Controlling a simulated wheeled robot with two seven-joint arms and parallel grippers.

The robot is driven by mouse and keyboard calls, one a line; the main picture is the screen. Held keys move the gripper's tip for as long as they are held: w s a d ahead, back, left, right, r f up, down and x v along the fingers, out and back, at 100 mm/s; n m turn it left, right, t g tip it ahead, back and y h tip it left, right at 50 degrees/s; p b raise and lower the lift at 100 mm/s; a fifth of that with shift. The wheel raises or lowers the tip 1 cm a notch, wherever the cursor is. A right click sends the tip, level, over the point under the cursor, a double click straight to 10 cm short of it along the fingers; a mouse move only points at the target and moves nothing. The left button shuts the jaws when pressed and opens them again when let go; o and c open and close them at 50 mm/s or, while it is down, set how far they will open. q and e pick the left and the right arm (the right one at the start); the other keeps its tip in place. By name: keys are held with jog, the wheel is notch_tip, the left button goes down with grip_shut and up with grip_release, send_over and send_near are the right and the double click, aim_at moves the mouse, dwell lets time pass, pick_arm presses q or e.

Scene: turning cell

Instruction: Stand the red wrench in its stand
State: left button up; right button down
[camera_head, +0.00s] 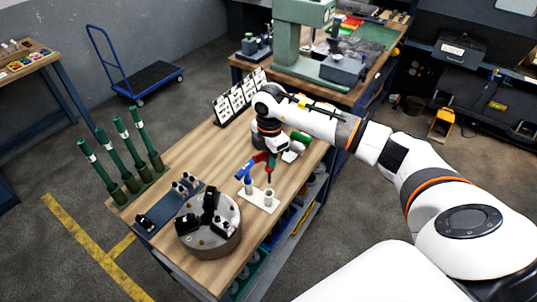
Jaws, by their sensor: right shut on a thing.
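My right gripper (271,151) is shut on the red wrench (271,162) above the wooden table. The wrench's dark shaft points down, roughly upright, its lower end just above or behind the right cup of the white stand (259,202). I cannot tell whether the shaft touches that cup (269,194). A blue wrench (244,172) stands in the stand's left cup. The gripper hides part of the red wrench's top. My left gripper is not in view.
A round chuck with black jaws (212,236) sits at the table's near end. A dark tray with small parts (170,205) and several green-handled tools (124,150) are to the left. A card rack (238,97) and a green-and-white object (297,144) stand farther back. The table's middle (205,160) is clear.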

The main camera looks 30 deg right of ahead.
aim_at(269, 179)
jog(key=shift+f+b, duration=0.3)
jog(key=shift+f, duration=0.35)
jog(key=shift+w+a+f+b, duration=0.1)
jog(key=shift+a+f+b, duration=0.05)
jog(key=shift+f+b, duration=3.05)
jog(key=shift+f, duration=1.35)
jog(key=c, duration=1.2)
grip_release()
notch_tip(269, 179, up, 12)
jog(key=b, duration=0.3)
